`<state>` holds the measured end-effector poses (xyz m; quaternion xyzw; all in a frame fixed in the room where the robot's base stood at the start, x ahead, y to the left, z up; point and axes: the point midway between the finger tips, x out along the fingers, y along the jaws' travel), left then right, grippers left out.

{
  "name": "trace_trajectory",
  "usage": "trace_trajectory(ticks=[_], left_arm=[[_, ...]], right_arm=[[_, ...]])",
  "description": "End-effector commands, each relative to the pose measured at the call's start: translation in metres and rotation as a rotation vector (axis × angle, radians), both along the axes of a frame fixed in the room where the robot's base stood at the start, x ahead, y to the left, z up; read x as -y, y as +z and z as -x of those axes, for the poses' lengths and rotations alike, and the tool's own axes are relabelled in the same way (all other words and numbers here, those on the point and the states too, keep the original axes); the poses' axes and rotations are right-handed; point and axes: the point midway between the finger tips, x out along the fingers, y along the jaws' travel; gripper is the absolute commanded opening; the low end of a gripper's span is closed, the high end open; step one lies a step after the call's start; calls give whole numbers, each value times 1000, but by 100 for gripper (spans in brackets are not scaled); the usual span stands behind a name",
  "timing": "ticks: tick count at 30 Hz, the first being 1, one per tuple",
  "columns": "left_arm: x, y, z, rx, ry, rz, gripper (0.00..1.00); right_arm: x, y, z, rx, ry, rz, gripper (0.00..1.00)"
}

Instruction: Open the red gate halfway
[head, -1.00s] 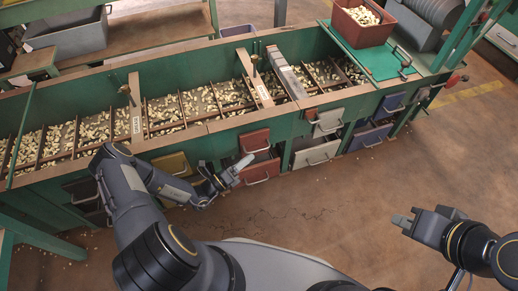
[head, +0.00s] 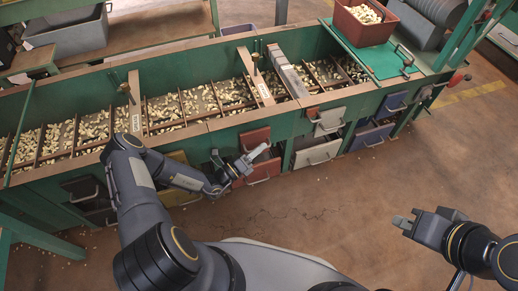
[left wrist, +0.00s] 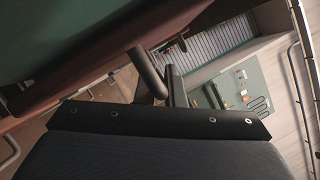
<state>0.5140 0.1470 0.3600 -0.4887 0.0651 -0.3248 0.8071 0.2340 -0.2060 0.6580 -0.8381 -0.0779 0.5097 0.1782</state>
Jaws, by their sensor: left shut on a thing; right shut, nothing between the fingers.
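The red gate (head: 255,137) is the upper red panel on the front of the long green hopper bench, with a pale handle along its lower edge. My left gripper (head: 256,155) is at that lower edge and is shut on the gate's handle, which its fingers mostly hide. In the left wrist view a dark red panel (left wrist: 140,25) fills the upper part, with the gripper's dark fingers (left wrist: 161,82) just under it; the grip itself is unclear there. My right gripper (head: 404,223) is shut and empty, over open floor at the right.
A lower red drawer (head: 263,172) sits just beneath the gate. A yellow panel (head: 177,190) is to the left, grey-white ones (head: 318,152) and blue ones (head: 372,136) to the right. The hopper's compartments hold pale nuts. The floor in front is clear.

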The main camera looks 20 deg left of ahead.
Motion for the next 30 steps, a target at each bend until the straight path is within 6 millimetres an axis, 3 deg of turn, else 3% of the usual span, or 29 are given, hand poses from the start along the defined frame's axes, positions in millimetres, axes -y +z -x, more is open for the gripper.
trace_trajectory(ticks=[8,18,27,28,30], left_arm=[[2,0,3,-2,-1,2,0],[32,1,48,-5,0,4,0],[34,-1,50,-1,-2,0,0],[34,-1,50,-1,-2,0,10],[34,-1,50,-1,-1,0,19]], right_arm=[[0,2,0,0,0,0,0],[0,22,0,0,0,0,0],[0,21,0,0,0,0,0],[0,21,0,0,0,0,0],[0,21,0,0,0,0,0]])
